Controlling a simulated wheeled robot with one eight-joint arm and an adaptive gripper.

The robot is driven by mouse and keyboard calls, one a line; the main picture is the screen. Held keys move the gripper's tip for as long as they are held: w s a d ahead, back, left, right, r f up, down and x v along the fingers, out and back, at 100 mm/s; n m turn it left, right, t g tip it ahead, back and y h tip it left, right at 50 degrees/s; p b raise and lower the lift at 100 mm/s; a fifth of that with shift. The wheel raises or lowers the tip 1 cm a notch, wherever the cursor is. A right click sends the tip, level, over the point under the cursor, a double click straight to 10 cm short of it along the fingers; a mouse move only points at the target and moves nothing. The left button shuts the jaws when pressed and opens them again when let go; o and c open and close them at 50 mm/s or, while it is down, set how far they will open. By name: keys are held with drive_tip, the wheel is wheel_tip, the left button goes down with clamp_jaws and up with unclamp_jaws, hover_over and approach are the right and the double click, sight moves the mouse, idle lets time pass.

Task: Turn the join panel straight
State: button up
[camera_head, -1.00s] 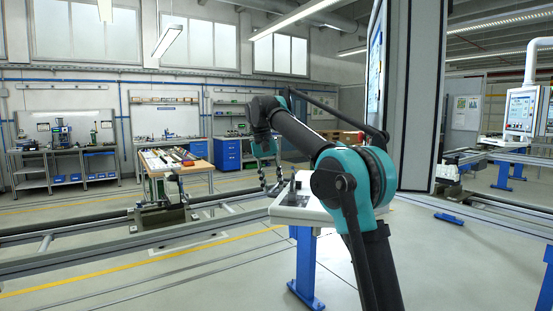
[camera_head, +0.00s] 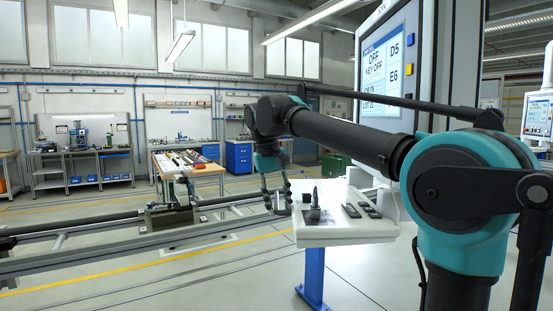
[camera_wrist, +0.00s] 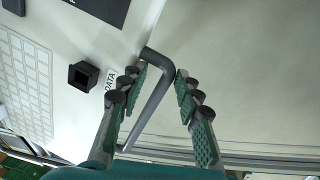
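The white control panel (camera_head: 345,232) stands on a blue leg in the head view, with a dark upright lever and black keys on top. No label there marks it as the join panel. In the wrist view the panel's pale face (camera_wrist: 62,112) fills the left side, with a keypad, a black square socket and a "DATA" label. A bent grey handle (camera_wrist: 150,104) sticks out from its edge. My gripper (camera_wrist: 158,80) is open, its two fingers apart on either side of the handle; contact is not clear. In the head view my gripper (camera_head: 277,203) is at the panel's left edge.
A large screen cabinet (camera_head: 388,70) reading "OFF / KEY OFF" rises behind the panel. A rail line (camera_head: 110,252) runs along the left. A bench with parts (camera_head: 190,163) stands beyond it. The floor in front of the panel is clear.

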drive_tip(key=s+d+n, duration=0.2)
drive_tip(key=s, duration=0.4)
wheel_tip(320, 180, up, 14)
drive_tip(key=a, duration=0.2)
drive_tip(key=shift+s, duration=0.35)
drive_tip(key=shift+a+f, duration=0.1)
